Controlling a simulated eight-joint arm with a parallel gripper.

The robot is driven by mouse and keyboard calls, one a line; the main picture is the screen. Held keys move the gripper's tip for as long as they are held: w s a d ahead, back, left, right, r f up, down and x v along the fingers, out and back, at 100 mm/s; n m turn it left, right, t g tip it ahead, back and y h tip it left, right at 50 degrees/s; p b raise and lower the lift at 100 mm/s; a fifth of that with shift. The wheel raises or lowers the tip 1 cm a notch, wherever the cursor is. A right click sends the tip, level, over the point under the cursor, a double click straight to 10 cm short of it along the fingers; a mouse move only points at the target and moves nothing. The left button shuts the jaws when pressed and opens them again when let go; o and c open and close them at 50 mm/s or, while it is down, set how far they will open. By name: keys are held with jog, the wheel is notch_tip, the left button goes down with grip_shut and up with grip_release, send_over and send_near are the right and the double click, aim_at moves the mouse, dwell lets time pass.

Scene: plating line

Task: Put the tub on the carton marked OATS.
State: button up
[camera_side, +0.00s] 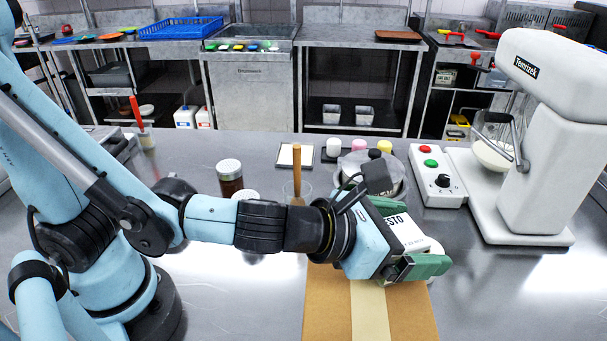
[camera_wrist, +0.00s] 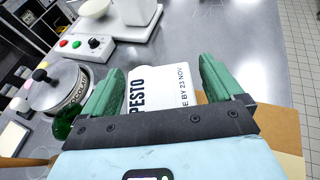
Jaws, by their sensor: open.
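The tub (camera_side: 408,232) is white with dark lettering, and the wrist view shows "PESTO" and a date on it (camera_wrist: 160,92). My gripper (camera_side: 418,236) is open, with its green fingers on either side of the tub; both fingers also show in the wrist view (camera_wrist: 160,72). A gap shows between the tub and the right finger there. A brown carton (camera_side: 330,315) with a pale tape strip lies under my gripper; part of it shows in the wrist view (camera_wrist: 278,125). No OATS marking is visible. The tub's base is hidden, so I cannot tell whether it touches the carton.
A control box with buttons (camera_side: 437,178) and a white stand mixer (camera_side: 555,150) stand at the right. A lidded steel pot (camera_wrist: 60,85) is close behind my gripper. A dark jar (camera_side: 230,180) stands left of my wrist. Bare steel counter (camera_side: 500,290) lies right of the carton.

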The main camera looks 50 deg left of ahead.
jog(key=shift+r, duration=0.1)
jog(key=shift+s+r, duration=0.1)
jog(key=shift+s, duration=0.05)
jog(key=shift+v, duration=3.6)
jog(key=shift+a, duration=0.1)
